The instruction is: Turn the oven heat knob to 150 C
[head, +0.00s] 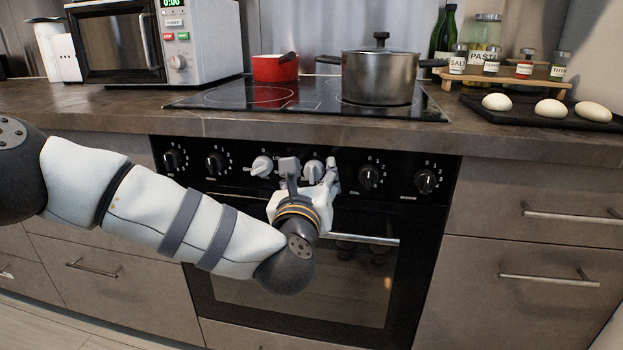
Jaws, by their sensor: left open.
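The oven (418,225) is built into the counter, with a black control panel along its top. Two white knobs sit mid-panel: a left white knob (262,166) and a right white knob (313,169). Which one sets the heat cannot be read; the dial markings are too small. My left gripper (310,168) is open in front of the panel, one finger on each side of the right white knob in this view. Whether the fingers touch it cannot be told. The gripper body hides the area below that knob. My right gripper is not in view.
Black knobs (173,160) flank the white ones on both sides. The oven door handle (365,239) runs below the panel, partly behind my left wrist. Above, the counter edge (400,135) overhangs; a cooktop carries a grey pot (380,78) and a red pan (274,69).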

